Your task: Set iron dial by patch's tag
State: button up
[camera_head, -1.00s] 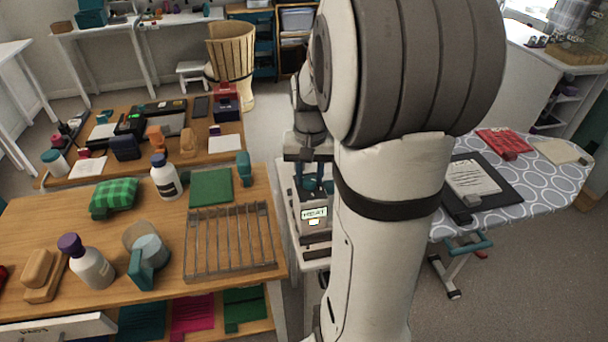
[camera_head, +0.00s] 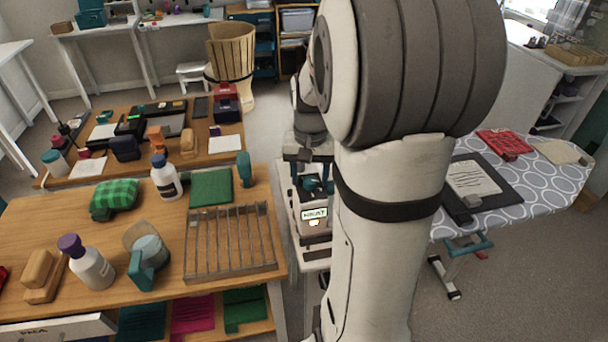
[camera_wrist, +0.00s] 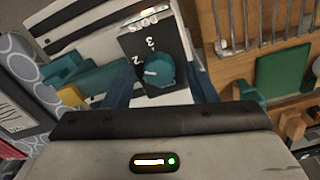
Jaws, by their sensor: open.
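The iron station (camera_head: 314,228) stands on a low white stand in the head view, with a small lit label on its front. In the wrist view its dark dial panel (camera_wrist: 146,44) carries the word DOTS and the numbers 3 and 2. The round teal dial (camera_wrist: 159,73) with a pale mark sits on this panel; a teal knob also shows in the head view (camera_head: 311,184). My gripper (camera_wrist: 163,92) is open, its blue fingers on either side of the dial. I cannot tell whether they touch it. Which patch bears the tag is unclear.
The wooden table (camera_head: 60,225) at left holds a wire rack (camera_head: 230,243), bottles and a green checked cloth (camera_head: 115,197). My arm hides much of the middle.

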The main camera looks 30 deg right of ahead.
aim_at(310, 179)
notch_tip(310, 179, up, 8)
jog(key=shift+f, duration=0.1)
dwell(0.4)
dwell(0.5)
jog(key=s+a+f+n+t, duration=0.2)
jog(key=s+a+n, duration=0.4)
jog(key=s+a, duration=0.6)
jog(key=shift+s+a+f+t, duration=0.4)
jog(key=shift+a+f, duration=0.2)
jog(key=shift+a, duration=0.2)
